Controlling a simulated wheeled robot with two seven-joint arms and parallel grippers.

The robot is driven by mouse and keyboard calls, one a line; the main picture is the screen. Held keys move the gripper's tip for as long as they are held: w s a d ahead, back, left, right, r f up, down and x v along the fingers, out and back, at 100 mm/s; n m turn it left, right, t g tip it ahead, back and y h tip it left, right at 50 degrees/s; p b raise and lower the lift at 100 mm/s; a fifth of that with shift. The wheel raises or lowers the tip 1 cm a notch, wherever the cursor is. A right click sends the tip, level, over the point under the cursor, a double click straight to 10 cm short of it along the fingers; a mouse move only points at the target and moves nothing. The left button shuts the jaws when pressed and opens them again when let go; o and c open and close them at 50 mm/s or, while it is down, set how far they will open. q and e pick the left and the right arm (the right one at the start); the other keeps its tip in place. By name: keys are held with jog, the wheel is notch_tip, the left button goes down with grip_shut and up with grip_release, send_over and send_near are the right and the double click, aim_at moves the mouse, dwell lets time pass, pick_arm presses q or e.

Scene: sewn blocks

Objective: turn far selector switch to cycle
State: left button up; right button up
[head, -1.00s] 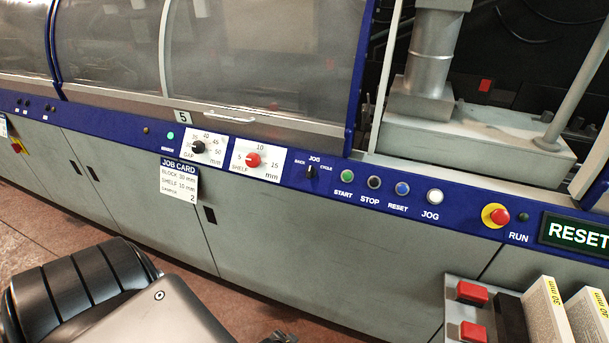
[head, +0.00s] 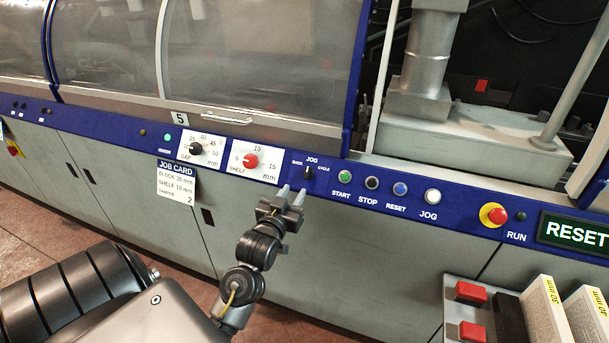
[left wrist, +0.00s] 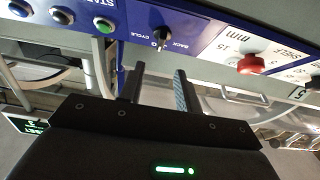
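The selector switch (head: 308,172) is a small black knob on the blue control strip, under the word JOG, between the labels BACK and CYCLE. Its exact pointing is too small to tell. It also shows in the left wrist view (left wrist: 161,40), beyond the fingertips. My left gripper (head: 291,192) is just below and left of the switch in the head view, apart from it. In the left wrist view its two fingers (left wrist: 159,72) are spread with nothing between them. My right gripper is out of view.
The red SHELF knob (head: 250,161) and black GAP knob (head: 196,149) are left of the switch. The green START button (head: 342,177) is close on its right, then STOP, RESET and JOG buttons. A job card (head: 178,183) hangs below the strip.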

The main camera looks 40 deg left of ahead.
aim_at(307, 171)
pick_arm(q)
jog(key=p+x, duration=0.2)
jog(key=x, duration=0.7)
jog(key=shift+w+a, duration=0.1)
jog(key=shift+w, duration=0.1)
grip_shut()
